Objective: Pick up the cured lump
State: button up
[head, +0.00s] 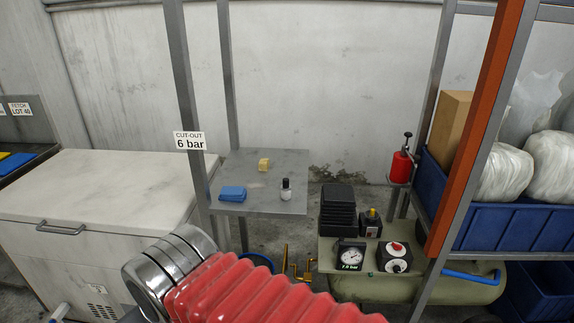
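A small tan-yellow block-like lump (264,165) lies on the grey metal shelf (262,207) in the head view, toward its back. It is the only thing there that looks like the cured lump, but it is too small to be sure. A folded blue item (232,193) lies at the shelf's front left. A small bottle with a dark cap (286,190) stands at the front right. My red ribbed arm crosses the bottom of the view, in front of the shelf. My gripper's fingers are not visible.
A white chest (95,190) stands left. Right of the shelf are a gauge (350,255), black boxes, a red hand pump (401,167) and an orange upright (480,130). Blue bins hold wrapped bundles.

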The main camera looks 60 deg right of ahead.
aim_at(264, 163)
jog(key=z, duration=0.35)
jog(key=i, duration=1)
jog(key=z, duration=0.05)
